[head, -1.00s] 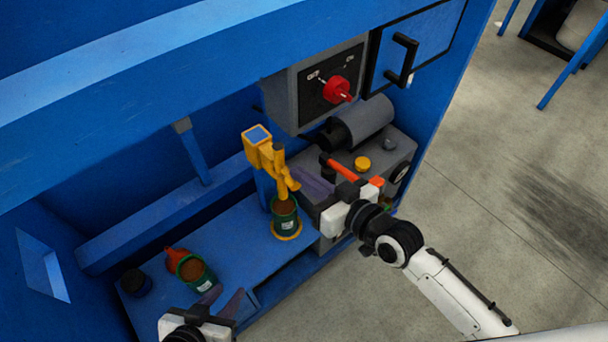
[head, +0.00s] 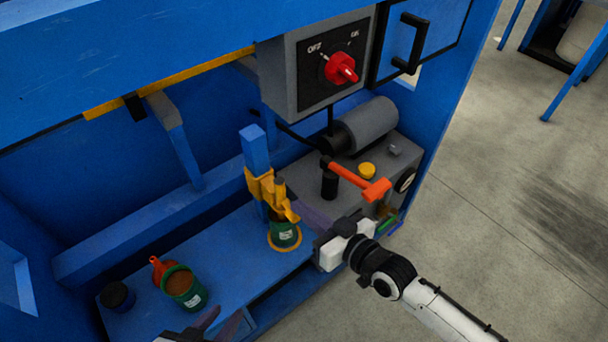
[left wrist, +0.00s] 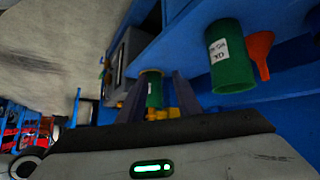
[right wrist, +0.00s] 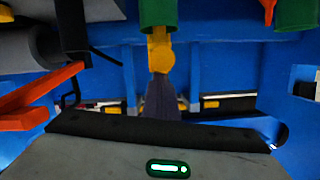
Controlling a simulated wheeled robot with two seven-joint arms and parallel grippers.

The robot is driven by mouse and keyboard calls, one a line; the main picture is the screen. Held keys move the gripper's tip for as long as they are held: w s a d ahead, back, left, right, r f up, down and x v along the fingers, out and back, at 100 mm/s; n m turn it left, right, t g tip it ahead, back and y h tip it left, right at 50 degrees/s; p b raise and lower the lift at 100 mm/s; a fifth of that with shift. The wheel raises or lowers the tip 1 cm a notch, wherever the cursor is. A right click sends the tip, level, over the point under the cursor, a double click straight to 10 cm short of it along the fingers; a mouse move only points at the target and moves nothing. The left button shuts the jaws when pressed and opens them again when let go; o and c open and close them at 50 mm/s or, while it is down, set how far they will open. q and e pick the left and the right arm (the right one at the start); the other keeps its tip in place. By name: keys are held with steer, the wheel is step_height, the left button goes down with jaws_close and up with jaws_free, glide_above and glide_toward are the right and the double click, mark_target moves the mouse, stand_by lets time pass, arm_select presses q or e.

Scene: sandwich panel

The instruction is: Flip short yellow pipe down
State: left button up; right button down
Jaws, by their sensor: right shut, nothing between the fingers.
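The yellow pipe piece (head: 266,188) sits around a blue post, with the post's top bare above it. Its lower spout slants down over a green can (head: 285,236) of brown contents. It also shows in the right wrist view (right wrist: 160,52), straight ahead of the fingers. My right gripper (head: 304,209) is shut and empty, its fingertips close to the right of the spout. I cannot tell if they touch it. My left gripper (head: 219,320) is at the bottom edge of the head view. Its fingers stand apart in the left wrist view (left wrist: 158,88), with nothing held between them.
A second green can (head: 184,288), an orange funnel (head: 161,268) and a dark pot (head: 117,297) stand on the left of the blue shelf. A red switch (head: 340,68) is above.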

steer(key=shift+s+f, duration=0.15)
steer(key=shift+f, duration=0.15)
